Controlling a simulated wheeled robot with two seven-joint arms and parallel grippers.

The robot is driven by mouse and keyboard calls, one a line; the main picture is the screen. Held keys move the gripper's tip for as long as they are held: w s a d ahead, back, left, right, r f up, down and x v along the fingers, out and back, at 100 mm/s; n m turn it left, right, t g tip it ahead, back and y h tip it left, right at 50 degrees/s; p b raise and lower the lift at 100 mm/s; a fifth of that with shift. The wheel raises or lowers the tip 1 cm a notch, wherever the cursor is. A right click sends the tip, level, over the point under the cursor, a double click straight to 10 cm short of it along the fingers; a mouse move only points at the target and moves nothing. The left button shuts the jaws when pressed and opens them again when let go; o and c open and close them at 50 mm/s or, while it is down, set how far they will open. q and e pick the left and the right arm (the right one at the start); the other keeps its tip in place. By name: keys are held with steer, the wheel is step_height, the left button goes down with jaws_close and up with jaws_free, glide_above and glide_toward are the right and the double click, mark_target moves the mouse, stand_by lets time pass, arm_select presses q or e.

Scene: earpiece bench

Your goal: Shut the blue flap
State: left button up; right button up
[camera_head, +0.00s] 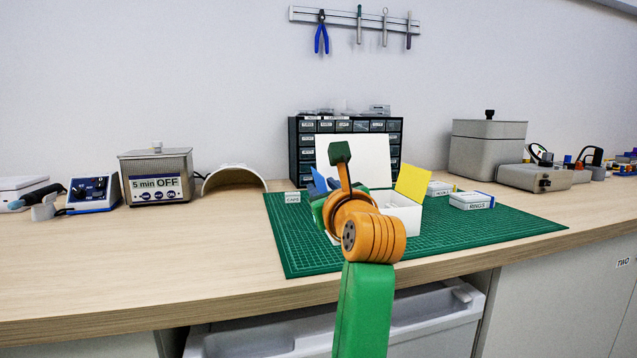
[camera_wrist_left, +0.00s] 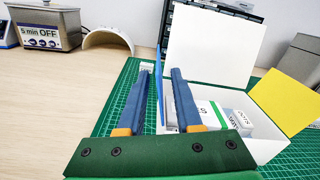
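A white box (camera_head: 404,218) stands open on the green cutting mat, its tall white back lid (camera_head: 375,156) upright. The blue flap (camera_wrist_left: 159,88) stands up at the box's left side, seen nearly edge-on in the left wrist view; in the head view my arm partly covers it. The yellow flap (camera_head: 412,182) leans outward on the right. My left gripper (camera_wrist_left: 159,72) is open at the box's left side, its two blue fingers apart with the blue flap between them. Contact with the flap cannot be told. My right gripper is not in view.
A labelled carton (camera_wrist_left: 216,117) lies inside the box. Small cartons (camera_head: 471,201) stand on the mat (camera_head: 500,232) to the right. A drawer cabinet (camera_head: 307,158) stands behind, an ultrasonic cleaner (camera_head: 157,177) to the left. The mat's front right is clear.

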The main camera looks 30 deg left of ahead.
arm_select(q)
steer(key=shift+w+a+r, duration=0.25)
steer(key=shift+w+a, duration=0.1)
steer(key=shift+a, duration=0.15)
steer(key=shift+w+a+f, duration=0.25)
steer(key=shift+w+a, duration=0.2)
steer(key=shift+w, duration=0.05)
jaws_close()
stand_by(0.7)
